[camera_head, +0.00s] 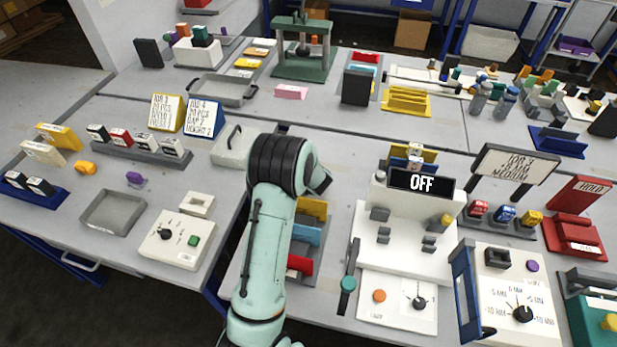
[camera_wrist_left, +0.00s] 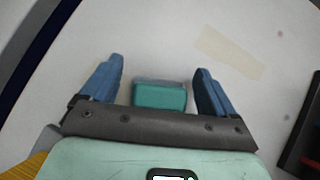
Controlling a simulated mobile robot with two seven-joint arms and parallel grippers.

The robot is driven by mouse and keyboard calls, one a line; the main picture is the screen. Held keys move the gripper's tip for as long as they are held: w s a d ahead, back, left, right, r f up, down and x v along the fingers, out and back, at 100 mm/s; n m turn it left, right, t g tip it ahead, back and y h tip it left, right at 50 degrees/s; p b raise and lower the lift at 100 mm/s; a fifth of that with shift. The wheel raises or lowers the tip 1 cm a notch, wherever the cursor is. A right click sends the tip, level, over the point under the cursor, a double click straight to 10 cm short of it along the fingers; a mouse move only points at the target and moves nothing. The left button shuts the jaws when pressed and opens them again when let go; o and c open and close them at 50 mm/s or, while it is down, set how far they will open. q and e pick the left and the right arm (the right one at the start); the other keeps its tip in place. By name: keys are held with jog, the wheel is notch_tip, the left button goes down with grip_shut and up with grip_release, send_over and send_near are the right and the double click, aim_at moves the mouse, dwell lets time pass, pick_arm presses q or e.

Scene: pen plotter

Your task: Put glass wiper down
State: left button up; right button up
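In the left wrist view, my left gripper (camera_wrist_left: 159,68) is open, with its two blue fingers spread. A small teal block with a grey strip along its far edge (camera_wrist_left: 160,96) is between the fingers, with a gap on each side. It looks like the glass wiper, but I cannot be sure. A pale surface lies beyond it; I cannot tell whether the block touches it. In the head view, my teal arm reaches up from the bottom middle, and its gripper is hidden. My right gripper is not in view.
Right of my arm stand a white machine with an OFF display (camera_head: 421,182) and a dark lever with a teal end (camera_head: 348,284). A rack with coloured plates (camera_head: 306,236) is partly behind the arm. A control box (camera_head: 170,241) and an empty grey tray (camera_head: 113,211) are left.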

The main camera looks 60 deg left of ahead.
pick_arm(q)
jog(key=shift+r, duration=0.15)
jog(key=shift+d+r, duration=0.15)
jog(key=shift+r, duration=0.15)
jog(key=p+v, duration=0.2)
jog(key=v, duration=0.9)
jog(key=shift+d, duration=0.2)
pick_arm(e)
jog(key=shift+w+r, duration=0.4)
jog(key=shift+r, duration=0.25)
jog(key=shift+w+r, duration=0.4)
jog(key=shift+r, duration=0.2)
pick_arm(q)
jog(key=shift+r, duration=0.1)
